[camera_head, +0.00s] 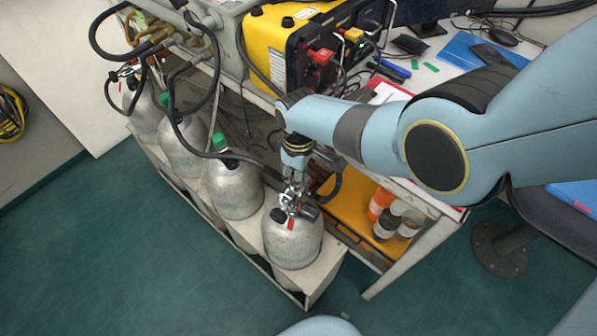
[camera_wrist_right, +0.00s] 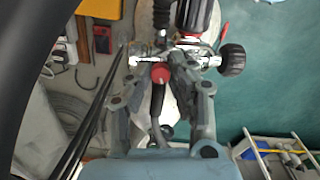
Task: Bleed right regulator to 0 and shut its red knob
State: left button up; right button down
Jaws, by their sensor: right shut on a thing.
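Several grey cylinders stand in a row in a rack; the right-most cylinder (camera_head: 293,240) has a regulator (camera_head: 292,200) on its top. My right gripper (camera_head: 295,192) comes down onto that regulator and covers part of it. In the right wrist view, a round red knob (camera_wrist_right: 161,74) sits between the two fingers of my right gripper (camera_wrist_right: 157,68), which is shut on it. Chrome fittings (camera_wrist_right: 195,58) and a black knob (camera_wrist_right: 232,60) lie just beyond and to the right. No gauge reading can be made out. My left gripper is not in view.
Black hoses (camera_head: 180,130) run over the other cylinders. A yellow unit (camera_head: 295,45) stands on the bench behind. An orange tray (camera_head: 345,235) with bottles (camera_head: 385,215) is right of the cylinder. Green floor (camera_head: 130,260) is open at the front left.

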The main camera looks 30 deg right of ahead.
jog(key=shift+n, duration=0.3)
dwell(0.4)
jog(key=c, duration=1.2)
grip_release()
notch_tip(320, 180, up, 12)
